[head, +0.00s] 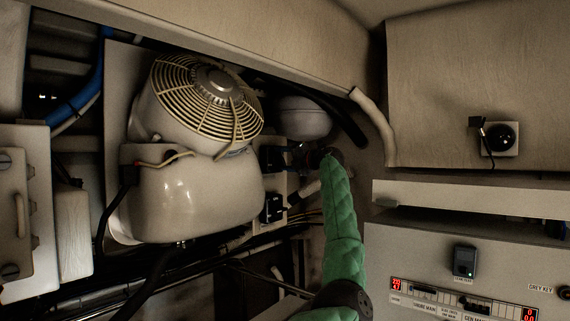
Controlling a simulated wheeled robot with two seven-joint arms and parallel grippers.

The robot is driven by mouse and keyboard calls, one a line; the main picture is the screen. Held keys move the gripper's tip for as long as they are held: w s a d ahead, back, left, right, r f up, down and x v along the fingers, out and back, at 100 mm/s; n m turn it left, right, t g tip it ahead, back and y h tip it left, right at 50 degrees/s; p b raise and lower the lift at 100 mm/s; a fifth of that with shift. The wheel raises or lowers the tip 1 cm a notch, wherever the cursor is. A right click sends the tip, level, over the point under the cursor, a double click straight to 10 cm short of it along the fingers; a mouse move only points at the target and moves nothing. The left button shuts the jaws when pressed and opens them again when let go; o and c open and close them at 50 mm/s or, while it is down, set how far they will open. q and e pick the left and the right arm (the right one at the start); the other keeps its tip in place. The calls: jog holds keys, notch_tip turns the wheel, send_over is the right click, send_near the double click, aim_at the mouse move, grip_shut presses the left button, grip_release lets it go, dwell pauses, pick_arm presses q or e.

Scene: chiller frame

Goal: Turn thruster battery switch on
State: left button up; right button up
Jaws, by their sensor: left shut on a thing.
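Two dark switch units sit on a pale panel right of the fan housing in the head view: an upper black switch (270,158) and a lower black switch (272,208). No label on them is readable, so I cannot tell by text which is the thruster battery switch. My left gripper (303,160) is at the end of the green-sleeved arm, pointing left at the upper switch. Its jaws are small and dark here, and are shut on the upper switch's handle. The handle's angle is hidden by the gripper. My right gripper is not in view.
A large beige unit with a round fan grille (208,98) stands left of the switches. A pale round tank (303,118) is just above the gripper. Black hoses and cables run below. A control panel with red displays (398,284) is at the lower right.

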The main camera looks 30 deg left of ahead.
pick_arm(q)
jog(key=m, duration=0.4)
jog(key=shift+m+b, duration=0.3)
jog(key=shift+m, duration=0.1)
jog(key=shift+r+m, duration=0.1)
jog(key=shift+m, duration=0.3)
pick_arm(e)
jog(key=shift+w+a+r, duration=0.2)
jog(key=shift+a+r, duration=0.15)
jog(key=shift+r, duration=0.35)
pick_arm(q)
jog(key=o, duration=1)
jog(key=shift+w, duration=0.1)
jog(key=shift+c, duration=0.2)
jog(key=shift+d+f, duration=0.2)
jog(key=shift+s+d+r+b, duration=0.15)
jog(key=shift+d+b, duration=0.8)
jog(key=shift+d, duration=0.9)
jog(key=shift+s+d+f+b, duration=0.15)
jog(key=shift+d+b, duration=0.8)
jog(key=shift+d, duration=0.85)
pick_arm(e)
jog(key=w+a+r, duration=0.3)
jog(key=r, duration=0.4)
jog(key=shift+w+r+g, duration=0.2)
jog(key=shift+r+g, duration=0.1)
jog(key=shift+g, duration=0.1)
